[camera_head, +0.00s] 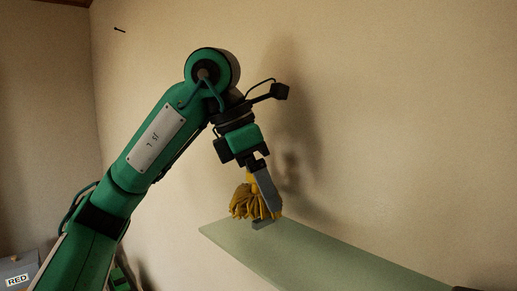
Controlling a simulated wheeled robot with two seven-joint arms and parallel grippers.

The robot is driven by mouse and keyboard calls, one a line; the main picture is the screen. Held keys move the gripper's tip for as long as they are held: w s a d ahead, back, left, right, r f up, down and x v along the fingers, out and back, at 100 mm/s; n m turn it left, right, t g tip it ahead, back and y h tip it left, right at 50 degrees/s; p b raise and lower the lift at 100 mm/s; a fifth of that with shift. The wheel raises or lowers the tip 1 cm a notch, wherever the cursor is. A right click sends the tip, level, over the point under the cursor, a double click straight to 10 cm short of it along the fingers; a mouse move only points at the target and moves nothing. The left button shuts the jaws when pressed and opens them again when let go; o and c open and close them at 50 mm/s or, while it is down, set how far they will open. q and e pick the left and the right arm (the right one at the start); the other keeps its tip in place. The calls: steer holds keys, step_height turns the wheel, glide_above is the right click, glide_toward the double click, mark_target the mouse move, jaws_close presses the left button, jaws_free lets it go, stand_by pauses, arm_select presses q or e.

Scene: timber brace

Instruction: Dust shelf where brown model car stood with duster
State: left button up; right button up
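The duster (243,203), with a yellow fluffy head and a yellow handle, hangs head down from my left gripper (258,186). The gripper appears shut on the handle; one grey finger hides part of it. The duster head is at the left end of the pale green shelf (330,257), which runs along the wall to the lower right. I cannot tell whether the head touches the shelf. The brown model car cannot be made out. My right gripper is not in view.
A grey box labelled RED (18,270) is at the lower left. The edge of a dark brown thing (465,289) shows at the bottom right, too cut off to identify. The visible shelf top right of the duster is clear. A nail (119,29) sticks out high on the wall.

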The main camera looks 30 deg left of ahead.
arm_select(q)
steer(key=shift+r+p, duration=0.3)
steer(key=shift+r, duration=0.35)
steer(key=shift+a+r, duration=0.35)
steer(key=shift+r, duration=0.25)
steer(key=shift+w+r, duration=0.2)
steer(key=shift+r, duration=0.2)
steer(key=shift+d, duration=0.2)
steer(key=shift+s+a, duration=0.1)
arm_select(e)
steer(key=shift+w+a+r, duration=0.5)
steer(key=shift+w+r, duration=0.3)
arm_select(q)
steer(key=shift+a, duration=0.1)
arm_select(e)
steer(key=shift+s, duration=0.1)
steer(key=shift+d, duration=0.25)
